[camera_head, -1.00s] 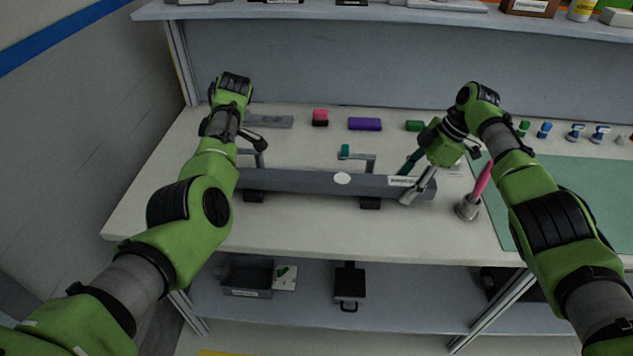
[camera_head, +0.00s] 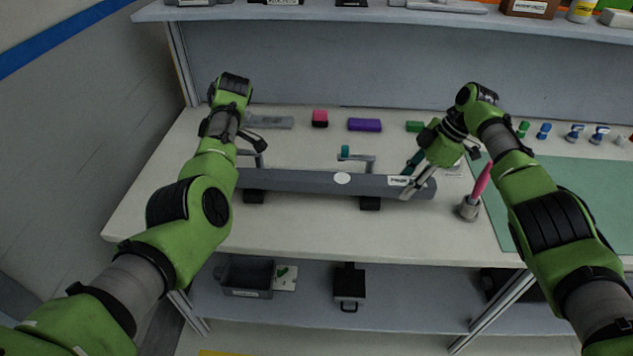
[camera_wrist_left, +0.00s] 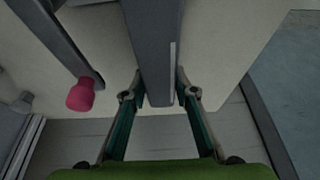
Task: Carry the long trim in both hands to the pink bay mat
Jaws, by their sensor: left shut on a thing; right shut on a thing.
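The long trim is a dark grey bar (camera_head: 300,182) with a white round sticker and a white label, lying left to right along the front of the bench. Two black blocks (camera_head: 370,203) show under it; I cannot tell whether it touches them. My right gripper (camera_head: 411,186) is shut on the trim near its right end. My left gripper (camera_wrist_left: 158,98) is shut on the trim's left end, with a finger on each side in the left wrist view. My left arm hides that end in the head view. No pink mat is in view.
Clamp-like levers (camera_head: 358,158) stand just behind the trim. A metal cup (camera_head: 468,208) with a pink-handled tool stands right of the trim, close to my right gripper. A green mat (camera_head: 570,195) covers the right side. Pink, purple (camera_head: 365,125) and green blocks sit at the back.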

